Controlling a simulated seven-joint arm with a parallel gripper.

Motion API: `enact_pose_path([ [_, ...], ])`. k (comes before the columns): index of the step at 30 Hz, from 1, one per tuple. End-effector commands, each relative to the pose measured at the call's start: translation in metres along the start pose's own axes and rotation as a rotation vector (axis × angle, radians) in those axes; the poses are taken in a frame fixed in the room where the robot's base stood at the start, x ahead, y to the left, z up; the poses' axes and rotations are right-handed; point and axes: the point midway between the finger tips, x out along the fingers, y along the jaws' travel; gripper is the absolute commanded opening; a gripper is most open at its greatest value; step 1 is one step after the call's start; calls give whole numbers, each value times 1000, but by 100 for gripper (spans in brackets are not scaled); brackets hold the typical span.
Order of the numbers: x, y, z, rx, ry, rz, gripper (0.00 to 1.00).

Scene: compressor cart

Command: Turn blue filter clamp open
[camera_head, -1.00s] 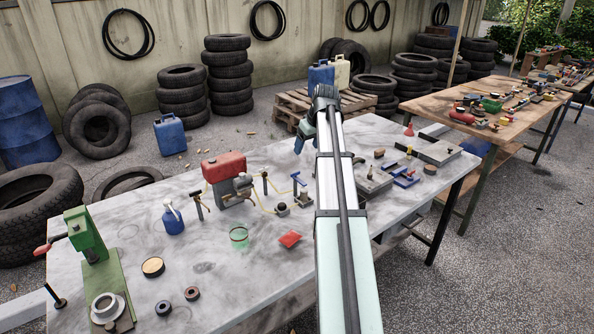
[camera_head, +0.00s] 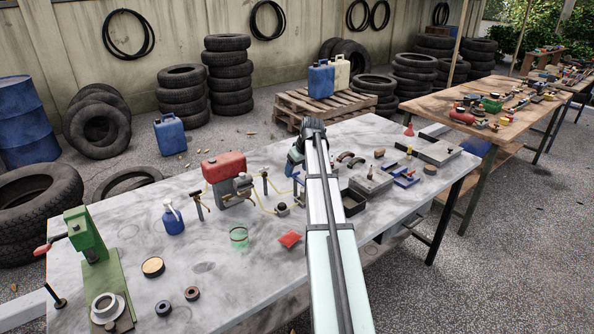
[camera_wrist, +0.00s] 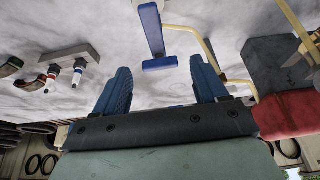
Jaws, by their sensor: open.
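The blue filter clamp handle (camera_wrist: 153,30) is a T shape in the wrist view, a stem ending in a short crossbar. The crossbar lies between my gripper's (camera_wrist: 160,66) two blue fingertips in the picture. The fingers are spread apart, with visible gaps on both sides, so nothing is gripped. I cannot tell the depth between fingers and handle. In the head view, my arm's end is over the middle of the table and largely hides the clamp area.
A red tank (camera_head: 223,166) on a grey compressor stands left of my arm, with yellow pipes (camera_wrist: 212,50) close by the clamp.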

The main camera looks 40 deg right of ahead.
Motion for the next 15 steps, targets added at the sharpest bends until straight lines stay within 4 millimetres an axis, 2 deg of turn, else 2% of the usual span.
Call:
enact_pose_path([
  [5,9,0,0,0,-1,-1,72],
  [14,10,0,0,0,-1,0,72],
  [15,10,0,0,0,-1,0,68],
])
